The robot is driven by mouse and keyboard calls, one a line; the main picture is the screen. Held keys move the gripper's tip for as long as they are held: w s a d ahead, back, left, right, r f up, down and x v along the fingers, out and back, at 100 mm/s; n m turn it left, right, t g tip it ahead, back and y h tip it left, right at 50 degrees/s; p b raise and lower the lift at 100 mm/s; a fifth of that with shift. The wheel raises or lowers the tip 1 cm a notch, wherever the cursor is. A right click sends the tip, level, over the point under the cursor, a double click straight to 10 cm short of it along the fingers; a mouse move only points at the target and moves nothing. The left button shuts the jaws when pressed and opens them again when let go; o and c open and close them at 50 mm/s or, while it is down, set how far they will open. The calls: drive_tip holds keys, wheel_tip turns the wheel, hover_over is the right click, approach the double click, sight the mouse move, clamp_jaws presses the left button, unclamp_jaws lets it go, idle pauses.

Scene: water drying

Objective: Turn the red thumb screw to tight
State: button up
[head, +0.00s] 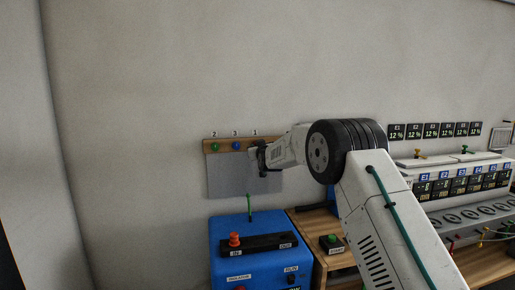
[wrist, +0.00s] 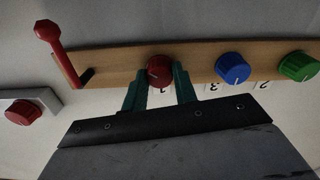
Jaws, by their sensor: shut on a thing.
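The red thumb screw (wrist: 159,68) is a round ribbed knob on a wooden rail (wrist: 202,65), beside the label 1 in the wrist view. My gripper (wrist: 160,82) has its two green fingers on either side of the screw and is shut on it. The fingers hide parts of its sides, and I cannot read its turn position clearly. In the head view my gripper (head: 261,158) is at the right end of the rail (head: 225,146), under the label 1, and hides the screw.
A blue knob (wrist: 233,68) and a green knob (wrist: 298,66) are beside it on the rail. A red lever (wrist: 55,50) and another red knob (wrist: 23,112) are at the left. A blue box (head: 230,265) stands below the rail in the head view.

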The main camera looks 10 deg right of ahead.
drive_tip(key=m, duration=2.8)
drive_tip(key=shift+f+m, duration=0.3)
drive_tip(key=shift+m, duration=0.1)
drive_tip(key=o, duration=1)
drive_tip(key=shift+r, duration=0.15)
drive_tip(key=shift+s, duration=0.1)
